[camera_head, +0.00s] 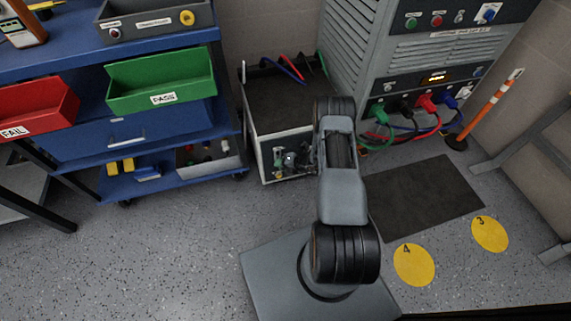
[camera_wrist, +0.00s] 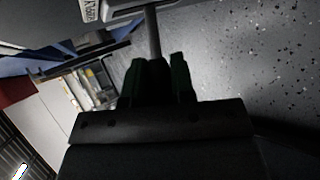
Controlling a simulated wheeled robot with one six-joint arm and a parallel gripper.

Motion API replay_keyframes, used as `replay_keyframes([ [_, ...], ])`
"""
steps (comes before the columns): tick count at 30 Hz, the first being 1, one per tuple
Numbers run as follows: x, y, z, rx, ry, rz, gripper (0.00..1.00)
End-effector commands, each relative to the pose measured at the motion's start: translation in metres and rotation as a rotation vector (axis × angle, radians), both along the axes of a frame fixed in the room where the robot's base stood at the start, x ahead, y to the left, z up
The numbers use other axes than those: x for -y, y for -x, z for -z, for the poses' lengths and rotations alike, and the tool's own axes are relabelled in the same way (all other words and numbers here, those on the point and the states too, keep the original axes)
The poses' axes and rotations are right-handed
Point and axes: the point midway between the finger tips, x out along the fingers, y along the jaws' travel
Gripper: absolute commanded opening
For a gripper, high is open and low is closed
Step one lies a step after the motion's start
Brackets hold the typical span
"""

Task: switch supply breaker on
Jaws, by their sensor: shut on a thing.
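In the wrist view my gripper (camera_wrist: 160,80) has two dark fingers close together, shut around the lower end of a grey handle (camera_wrist: 152,35). The handle runs up to a grey part beside a white label (camera_wrist: 88,10) with dark lettering, cut off at the top edge; it seems to read "SUPPLY" upside down. I take the handle to be the supply breaker's lever; whether it is on or off cannot be told. In the head view my gripper (camera_head: 293,160) is in front of the low box (camera_head: 262,120), partly hidden by my arm.
A grey cabinet (camera_head: 350,35) with buttons, a lit display and colored cables stands behind right. A blue cart (camera_head: 75,140) with a red bin (camera_head: 35,108) and a green bin (camera_head: 160,80) stands left. A dark mat (camera_head: 425,198) and yellow floor discs (camera_head: 414,265) lie right.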

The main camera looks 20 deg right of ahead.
Motion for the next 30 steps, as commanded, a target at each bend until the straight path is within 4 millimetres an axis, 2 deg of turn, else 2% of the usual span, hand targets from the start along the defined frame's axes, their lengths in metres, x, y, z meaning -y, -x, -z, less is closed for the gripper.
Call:
replay_keyframes([
  [10, 0.0037, -0.0008, -0.0001, -0.001, 0.005, 0.008, 0.00],
  [11, 0.0037, -0.0008, -0.0001, -0.001, 0.005, 0.008, 0.24],
  [18, -0.0004, -0.0007, 0.0000, -0.002, 0.003, -0.001, 0.47],
  [26, -0.0019, -0.0001, -0.0001, -0.002, 0.002, -0.004, 0.48],
  [30, 0.0051, 0.0049, -0.0066, -0.002, 0.001, 0.000, 0.48],
])
